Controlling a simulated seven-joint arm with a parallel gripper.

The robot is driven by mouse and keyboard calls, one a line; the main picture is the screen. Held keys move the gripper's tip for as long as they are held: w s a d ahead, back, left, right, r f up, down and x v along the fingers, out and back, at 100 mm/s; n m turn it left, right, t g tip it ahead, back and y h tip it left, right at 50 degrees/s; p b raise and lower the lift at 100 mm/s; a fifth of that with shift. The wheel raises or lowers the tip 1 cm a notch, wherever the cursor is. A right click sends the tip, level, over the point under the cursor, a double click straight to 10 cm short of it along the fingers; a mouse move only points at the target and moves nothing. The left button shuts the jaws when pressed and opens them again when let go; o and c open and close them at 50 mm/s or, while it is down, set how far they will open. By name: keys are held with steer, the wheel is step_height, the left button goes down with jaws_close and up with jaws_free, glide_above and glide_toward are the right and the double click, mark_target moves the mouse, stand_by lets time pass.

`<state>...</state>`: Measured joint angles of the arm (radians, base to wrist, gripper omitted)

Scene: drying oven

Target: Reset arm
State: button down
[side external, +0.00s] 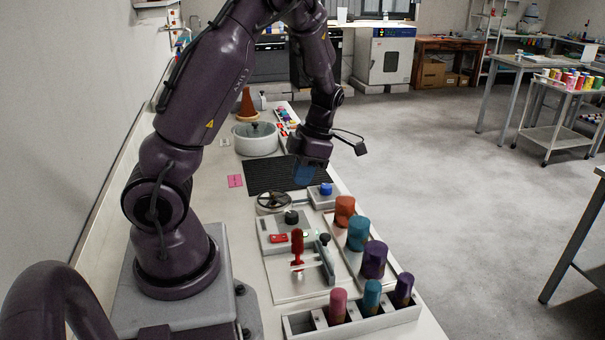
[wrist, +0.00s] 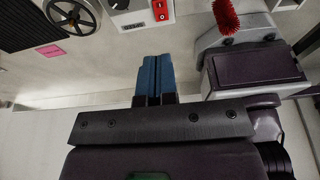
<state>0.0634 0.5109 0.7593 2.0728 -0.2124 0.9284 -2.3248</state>
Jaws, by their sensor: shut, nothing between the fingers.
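My gripper (side external: 304,174) hangs from my dark purple arm above the bench, over the right end of the black ribbed mat (side external: 262,177) in the side external view. Its blue fingers point down and hold nothing. In the wrist view the two blue fingers (wrist: 152,80) lie side by side, pressed together, with bare pale surface beyond them. The gripper appears clear of the bench objects around it.
A handwheel (side external: 273,201), a box with a blue knob (side external: 326,188) and a board with a red-handled tool (side external: 297,243) lie nearby. Several coloured cylinders (side external: 358,232) stand at the bench's right edge. A lidded white pot (side external: 255,139) stands behind the mat.

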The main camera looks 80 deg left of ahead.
stand_by(0.3)
steer(key=s+d+r+m+t, duration=0.2)
steer(key=d+r+m, duration=0.6)
steer(key=m, duration=1)
steer(key=s+d+r+m+t, duration=0.2)
steer(key=d+r+m+t, duration=0.4)
steer(key=m, duration=1.2)
steer(key=d+r, duration=0.3)
steer(key=d, duration=0.2)
steer(key=shift+s+r+t, duration=0.3)
steer(key=shift+s+t, duration=0.1)
